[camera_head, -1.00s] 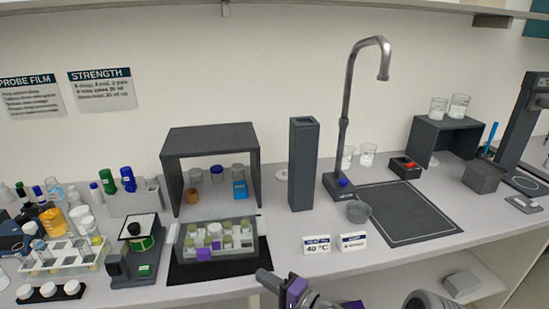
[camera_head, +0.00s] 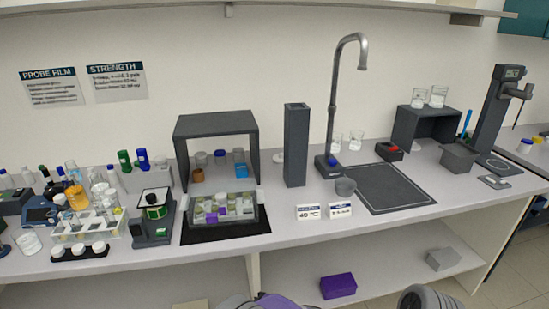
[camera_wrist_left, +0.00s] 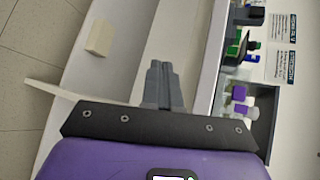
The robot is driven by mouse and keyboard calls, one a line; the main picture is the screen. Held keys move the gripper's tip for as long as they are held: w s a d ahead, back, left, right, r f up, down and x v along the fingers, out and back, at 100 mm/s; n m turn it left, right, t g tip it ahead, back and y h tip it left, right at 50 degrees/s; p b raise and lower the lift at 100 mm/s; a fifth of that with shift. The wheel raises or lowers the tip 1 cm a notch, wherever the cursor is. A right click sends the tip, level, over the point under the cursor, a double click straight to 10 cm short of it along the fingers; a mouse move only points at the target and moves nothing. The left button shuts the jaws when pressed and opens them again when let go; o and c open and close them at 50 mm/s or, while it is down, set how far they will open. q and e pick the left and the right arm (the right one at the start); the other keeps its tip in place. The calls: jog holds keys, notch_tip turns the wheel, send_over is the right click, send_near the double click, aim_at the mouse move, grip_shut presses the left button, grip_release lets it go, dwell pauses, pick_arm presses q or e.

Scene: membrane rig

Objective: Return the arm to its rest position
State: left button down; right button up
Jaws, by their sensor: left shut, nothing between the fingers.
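My left gripper (camera_wrist_left: 164,82) shows in the left wrist view with its two dark fingers together and nothing between them. It is in the air off the front of the bench, apart from everything. In the head view only a purple and grey part of my left arm shows at the bottom edge; the fingers are out of that picture. A grey rounded part of my own body shows at the bottom right. My right gripper is in neither view.
The bench (camera_head: 290,236) holds a tube rack (camera_head: 92,226), a clear vial box (camera_head: 222,209), a dark shelf stand (camera_head: 217,124) and a tap (camera_head: 333,110). A purple box (camera_head: 338,286) and a grey block (camera_head: 443,259) lie on the lower shelf. The space before the bench is clear.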

pick_arm(q)
jog(key=s+a+f+g+h, duration=0.4)
jog(key=s+f+g, duration=0.2)
jog(key=s+f, duration=0.5)
jog(key=s+d+f+n+h+p, duration=0.3)
jog(key=s+f+n+h, duration=0.6)
jog(key=n+h, duration=0.2)
jog(key=shift+s+f+t+h, duration=0.15)
jog(key=shift+s+t+h, duration=0.25)
jog(key=shift+h, duration=0.2)
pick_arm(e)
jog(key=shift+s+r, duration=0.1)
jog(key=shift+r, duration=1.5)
pick_arm(q)
jog(key=shift+d, duration=0.1)
